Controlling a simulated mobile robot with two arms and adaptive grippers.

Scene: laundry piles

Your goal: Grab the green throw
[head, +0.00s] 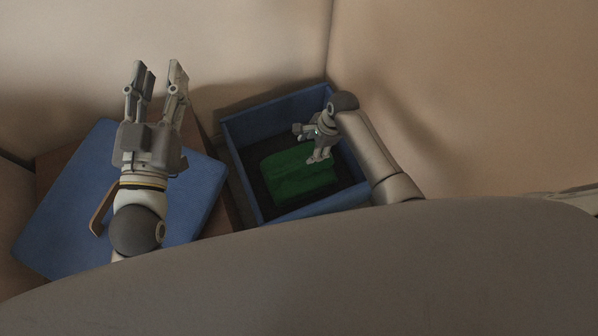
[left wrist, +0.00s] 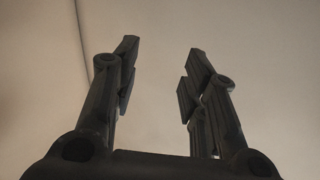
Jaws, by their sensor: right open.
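The green throw (head: 292,177) lies folded inside a blue box (head: 247,192) with a dark inside, right of the middle in the head view. My right gripper (head: 318,157) reaches into the box from the right and is open at the throw's upper right edge; I cannot tell whether it touches the cloth. My left gripper (head: 158,68) is raised over the left side, with its fingers apart and nothing between them. Its open fingers also show in the left wrist view (left wrist: 157,80), against a plain wall.
A blue flat-topped piece (head: 60,215) lies on a brown surface (head: 52,160) left of the box, under my left arm. Bare beige walls (head: 450,80) stand close behind and to the right of the box.

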